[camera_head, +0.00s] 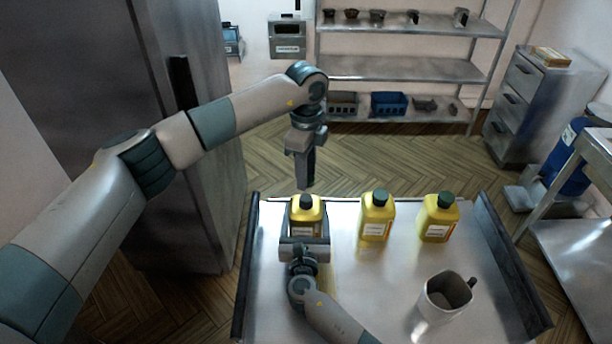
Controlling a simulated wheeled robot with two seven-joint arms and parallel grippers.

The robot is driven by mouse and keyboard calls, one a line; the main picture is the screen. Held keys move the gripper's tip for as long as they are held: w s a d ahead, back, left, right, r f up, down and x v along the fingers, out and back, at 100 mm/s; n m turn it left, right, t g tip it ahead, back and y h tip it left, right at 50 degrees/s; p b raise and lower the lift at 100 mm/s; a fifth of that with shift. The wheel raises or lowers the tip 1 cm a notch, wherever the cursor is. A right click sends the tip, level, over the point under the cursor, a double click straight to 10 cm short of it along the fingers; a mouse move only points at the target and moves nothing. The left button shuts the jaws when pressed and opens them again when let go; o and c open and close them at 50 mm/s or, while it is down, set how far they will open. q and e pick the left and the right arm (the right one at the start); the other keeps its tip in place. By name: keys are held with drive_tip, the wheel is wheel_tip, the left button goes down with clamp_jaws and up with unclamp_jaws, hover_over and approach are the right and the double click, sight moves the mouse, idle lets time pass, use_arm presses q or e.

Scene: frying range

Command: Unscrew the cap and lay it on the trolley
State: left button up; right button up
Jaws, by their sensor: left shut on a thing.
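Three yellow bottles stand upright on the trolley (400,290): a left one (307,215), a middle one (376,217) and a right one (438,220). The middle and right ones wear dark green caps.
A grey mug (447,295) stands at the trolley's front right. Dark raised edges (512,260) bound the trolley's sides. Bare metal lies between the bottles and the mug. A tall steel cabinet (185,130) stands at left, and shelves (410,68) at the back.

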drive_tip(key=o, duration=2.2)
use_arm(q)
drive_tip(key=shift+f, duration=0.3)
use_arm(e)
drive_tip(key=shift+s+f, duration=0.15)
drive_tip(key=shift+s, duration=0.75)
use_arm(q)
wheel_tip(320, 180, down, 2)
drive_tip(key=b, duration=0.3)
drive_tip(key=shift+f, duration=0.15)
use_arm(e)
drive_tip(key=s, duration=0.9)
drive_tip(key=shift+a, duration=0.15)
use_arm(q)
drive_tip(key=shift+f, duration=0.1)
use_arm(e)
drive_tip(key=shift+s, duration=0.6)
